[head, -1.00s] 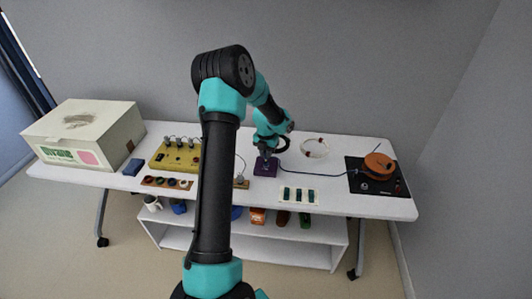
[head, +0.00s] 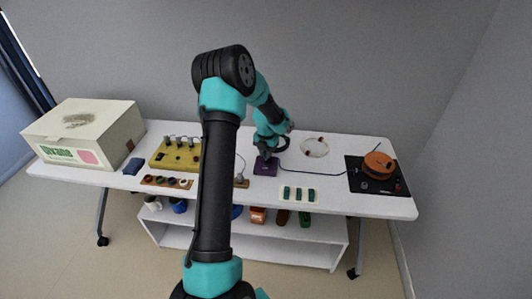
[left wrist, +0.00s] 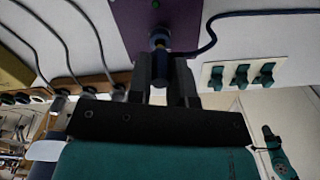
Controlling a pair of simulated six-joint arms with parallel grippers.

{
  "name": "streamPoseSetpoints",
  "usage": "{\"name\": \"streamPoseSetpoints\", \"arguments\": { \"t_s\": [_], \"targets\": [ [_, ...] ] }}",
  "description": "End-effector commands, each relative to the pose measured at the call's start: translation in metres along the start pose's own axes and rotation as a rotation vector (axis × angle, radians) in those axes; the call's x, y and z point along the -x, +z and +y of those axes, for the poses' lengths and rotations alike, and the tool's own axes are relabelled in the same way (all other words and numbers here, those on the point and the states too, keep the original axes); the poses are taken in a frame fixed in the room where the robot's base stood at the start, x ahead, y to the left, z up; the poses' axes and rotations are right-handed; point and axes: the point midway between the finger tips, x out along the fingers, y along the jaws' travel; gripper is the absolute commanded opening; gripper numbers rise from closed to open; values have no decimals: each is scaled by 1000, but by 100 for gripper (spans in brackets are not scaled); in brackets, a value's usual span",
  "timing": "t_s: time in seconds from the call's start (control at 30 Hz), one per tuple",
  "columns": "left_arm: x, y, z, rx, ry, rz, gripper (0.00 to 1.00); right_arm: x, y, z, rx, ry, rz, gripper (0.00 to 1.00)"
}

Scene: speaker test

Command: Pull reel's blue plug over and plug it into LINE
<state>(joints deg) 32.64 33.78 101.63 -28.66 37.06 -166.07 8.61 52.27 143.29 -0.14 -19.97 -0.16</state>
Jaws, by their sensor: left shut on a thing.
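The purple box (head: 266,168), a small unit with one green light, stands at the middle of the table. It fills the top middle of the left wrist view (left wrist: 190,14). My left gripper (head: 264,154) is right at it, shut on the blue plug (left wrist: 159,38), which shows between and beyond the fingertips (left wrist: 162,58). The plug's tip meets the purple face; I cannot tell how deep it sits, and no label is readable. The dark blue cable (head: 315,175) runs right to the orange reel (head: 379,164). My right gripper is not in view.
A white plate with dark green switches (head: 299,195) lies at the front. A clear ring (head: 314,148) lies behind the cable. A yellow unit (head: 176,157), blue block and large box (head: 87,135) stand left. My arm hides the table's middle-left.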

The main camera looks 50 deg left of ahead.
Motion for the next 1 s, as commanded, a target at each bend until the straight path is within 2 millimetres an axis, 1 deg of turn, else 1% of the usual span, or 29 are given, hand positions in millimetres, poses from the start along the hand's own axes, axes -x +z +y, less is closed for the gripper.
{"name": "streamPoseSetpoints", "arguments": {
  "t_s": [0.33,1.0],
  "targets": [
    [-1,0,0,0,0,0,0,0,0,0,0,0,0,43],
    [-11,0,0,1,0,0,0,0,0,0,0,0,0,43]
  ]
}}
